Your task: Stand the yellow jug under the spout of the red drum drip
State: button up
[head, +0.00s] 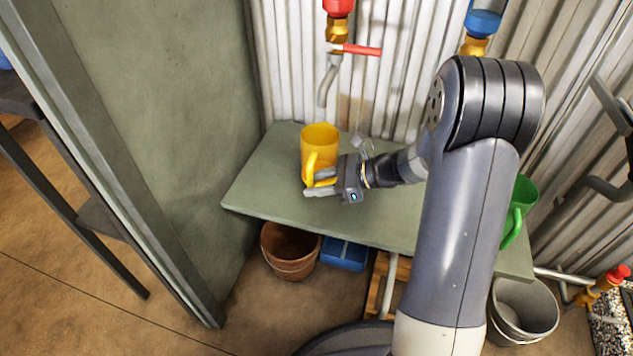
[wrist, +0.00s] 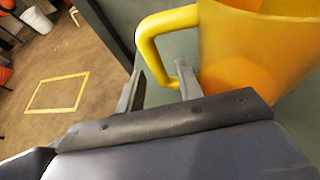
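The yellow jug (head: 320,143) stands upright at the back left of the green shelf, its handle toward the front. The spout (head: 327,85) below the red drum drip (head: 338,6) ends just above the jug's mouth in the head view. My gripper (head: 320,183) is at the jug's front, beside its handle. In the wrist view my gripper (wrist: 160,82) has its fingers apart, with the lower part of the jug's handle (wrist: 148,45) between them. A gap shows beside the left finger. Whether the other finger touches the handle is unclear.
The green shelf (head: 262,182) has free room left of the jug. A blue-capped drip (head: 482,22) hangs farther right. A green jug (head: 520,205) stands at the shelf's right, partly behind my arm. A grey-green wall closes the left side. Pots and a bucket (head: 523,310) are below.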

jog(key=p+v, duration=0.1)
jog(key=v, duration=0.6)
jog(key=shift+d+p, duration=0.15)
jog(key=shift+p, duration=0.25)
jog(key=shift+o, duration=0.3)
dwell(0.6)
